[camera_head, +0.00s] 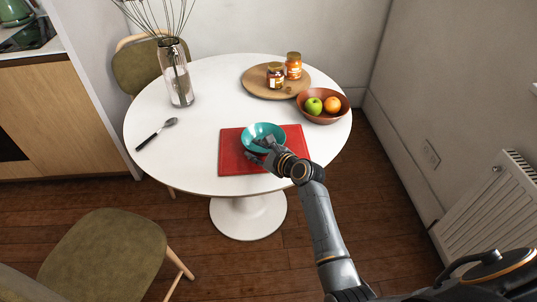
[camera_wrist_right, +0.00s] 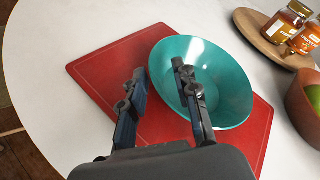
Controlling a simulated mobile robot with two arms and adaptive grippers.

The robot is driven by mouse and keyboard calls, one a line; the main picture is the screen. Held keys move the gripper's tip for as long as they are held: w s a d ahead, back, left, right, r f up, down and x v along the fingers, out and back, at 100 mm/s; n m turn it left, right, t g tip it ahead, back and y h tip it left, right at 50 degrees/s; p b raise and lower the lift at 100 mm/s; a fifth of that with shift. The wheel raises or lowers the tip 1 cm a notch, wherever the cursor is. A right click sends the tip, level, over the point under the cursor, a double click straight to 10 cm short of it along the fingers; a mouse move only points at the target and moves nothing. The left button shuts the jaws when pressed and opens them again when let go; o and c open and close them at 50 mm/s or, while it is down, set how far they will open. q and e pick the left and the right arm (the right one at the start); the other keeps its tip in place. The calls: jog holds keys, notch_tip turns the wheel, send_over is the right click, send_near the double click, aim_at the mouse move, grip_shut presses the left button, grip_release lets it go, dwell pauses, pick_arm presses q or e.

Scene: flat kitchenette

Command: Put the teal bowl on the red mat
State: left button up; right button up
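The teal bowl (camera_head: 262,130) is over the red mat (camera_head: 233,160) on the round white table, near the mat's middle and far edge. In the right wrist view the bowl (camera_wrist_right: 225,85) shows its empty inside, with the mat (camera_wrist_right: 100,75) around and below it. My right gripper (camera_head: 258,150) is at the bowl's near side. In the wrist view its fingers (camera_wrist_right: 160,72) stand apart, one over the bowl's inside and one outside the rim. I cannot tell whether either finger touches the bowl. My left gripper is not in view.
A wooden tray (camera_head: 257,87) with two jars is at the back. A brown bowl (camera_head: 318,117) with a green apple and an orange stands close on the right. A glass vase (camera_head: 180,85) and a spoon (camera_head: 156,133) are on the left. The table between spoon and mat is clear.

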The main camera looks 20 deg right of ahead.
jog(key=v, duration=0.9)
jog(key=shift+s+r+p, duration=0.2)
jog(key=shift+s+p, duration=0.1)
jog(key=shift+p, duration=0.1)
